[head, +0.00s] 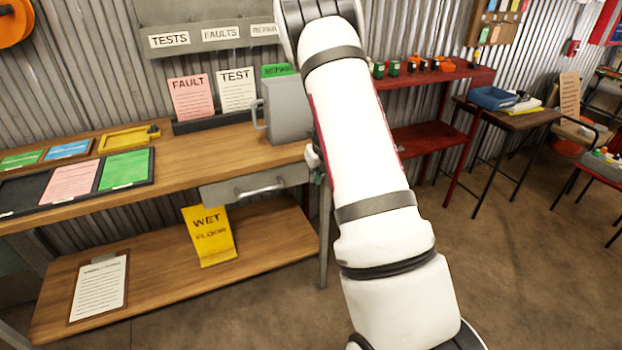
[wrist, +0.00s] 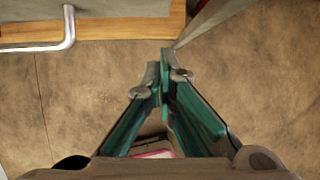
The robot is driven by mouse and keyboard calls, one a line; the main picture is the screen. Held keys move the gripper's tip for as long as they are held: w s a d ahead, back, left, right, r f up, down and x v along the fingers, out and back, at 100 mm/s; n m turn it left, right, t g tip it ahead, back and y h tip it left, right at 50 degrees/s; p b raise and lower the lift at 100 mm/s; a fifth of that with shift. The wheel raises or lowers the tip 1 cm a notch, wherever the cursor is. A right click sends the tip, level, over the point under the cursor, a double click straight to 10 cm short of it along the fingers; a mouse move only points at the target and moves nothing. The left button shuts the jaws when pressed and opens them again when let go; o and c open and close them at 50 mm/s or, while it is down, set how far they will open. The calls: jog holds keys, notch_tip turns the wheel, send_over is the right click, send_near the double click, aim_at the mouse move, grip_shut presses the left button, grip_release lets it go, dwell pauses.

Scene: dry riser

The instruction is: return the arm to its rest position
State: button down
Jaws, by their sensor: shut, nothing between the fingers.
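My white arm rises through the middle of the head view and covers part of the bench behind it. My gripper shows in the wrist view (wrist: 162,72). Its green-padded fingers meet at the tips with nothing between them, above the brown floor. In the head view the gripper is mostly hidden behind my arm; only a small part shows at the arm's left edge near the drawer.
The wooden bench (head: 195,150) with a grey drawer (head: 254,186) stands left of my arm; the drawer handle (wrist: 68,30) is near my gripper. A yellow wet-floor sign (head: 209,236) stands on the lower shelf. A red shelf unit (head: 425,136) is behind.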

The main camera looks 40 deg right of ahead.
jog(key=v, duration=0.8)
jog(key=shift+s+p, duration=0.2)
jog(key=shift+p, duration=0.25)
jog(key=shift+r, duration=0.1)
jog(key=s+a+r+n+y+p, duration=0.15)
jog(key=s+a+r+n, duration=0.35)
jog(key=a+r+n, duration=0.5)
jog(key=s+a+r+n+y+p, duration=0.1)
jog(key=s+a+r+n+y, duration=0.1)
jog(key=s+a+r+n, duration=0.55)
jog(key=s+a+r+n+h+p, duration=0.1)
jog(key=s+a+r+n, duration=0.3)
jog(key=s+a+n, duration=0.3)
jog(key=s+a+r+n+h+p, duration=0.1)
jog(key=s+a+r+n, duration=0.3)
jog(key=s+n, duration=1)
jog(key=a+p, duration=0.1)
jog(key=a, duration=0.1)
jog(key=shift+s+a+r+n, duration=0.15)
jog(key=shift+a+r+n, duration=0.2)
jog(key=shift+a, duration=0.05)
